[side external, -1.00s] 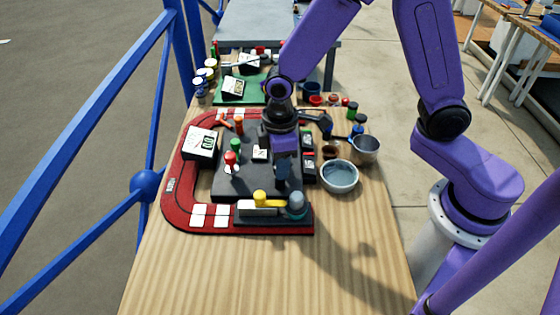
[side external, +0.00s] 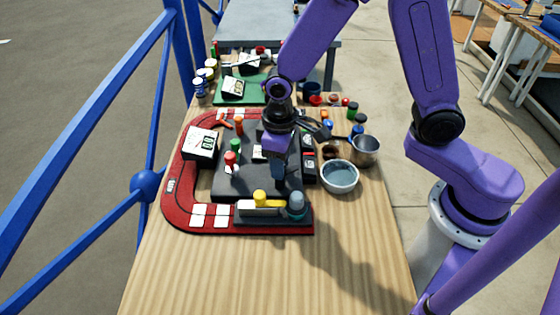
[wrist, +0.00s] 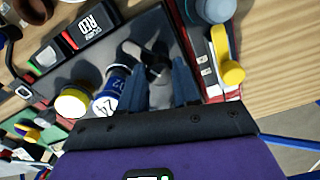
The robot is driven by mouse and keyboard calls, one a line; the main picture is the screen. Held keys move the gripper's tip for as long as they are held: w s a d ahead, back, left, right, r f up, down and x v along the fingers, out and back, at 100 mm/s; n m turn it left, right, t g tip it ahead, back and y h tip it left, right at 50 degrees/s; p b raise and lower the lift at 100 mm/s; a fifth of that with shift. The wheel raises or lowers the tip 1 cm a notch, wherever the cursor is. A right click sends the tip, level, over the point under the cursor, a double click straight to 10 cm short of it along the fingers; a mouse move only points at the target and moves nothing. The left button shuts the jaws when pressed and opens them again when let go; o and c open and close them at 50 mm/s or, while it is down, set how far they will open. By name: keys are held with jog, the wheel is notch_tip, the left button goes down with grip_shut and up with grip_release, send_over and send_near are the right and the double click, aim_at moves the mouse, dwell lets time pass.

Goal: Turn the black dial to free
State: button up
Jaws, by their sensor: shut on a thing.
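The black dial (wrist: 155,50) shows in the wrist view, on the dark panel (wrist: 112,48), between and just beyond my finger tips. My gripper (wrist: 160,78) has its two blue fingers one on either side of the dial, closed on it. In the side external view my gripper (side external: 279,184) points down at the right part of the dark panel (side external: 228,188) and hides the dial. I cannot read the dial's markings or setting.
A red curved track (side external: 180,212) surrounds the panel. A red knob (side external: 231,158), a green knob (side external: 235,145) and a yellow lever (side external: 262,199) stand close by. A grey bowl (side external: 339,177) is at the right. The front of the wooden table (side external: 260,275) is clear.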

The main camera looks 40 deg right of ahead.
jog(key=o, duration=1.1)
jog(key=shift+c, duration=0.2)
jog(key=shift+r, duration=0.15)
notch_tip(320, 180, up, 17)
jog(key=shift+r, duration=0.1)
jog(key=s+d+f+n, duration=0.3)
jog(key=s+d, duration=0.2)
jog(key=s, duration=0.5)
jog(key=s+d+f+n, duration=0.3)
jog(key=s+d, duration=0.3)
jog(key=s, duration=0.3)
jog(key=shift+s+f+n, duration=0.25)
jog(key=shift+s+n, duration=0.15)
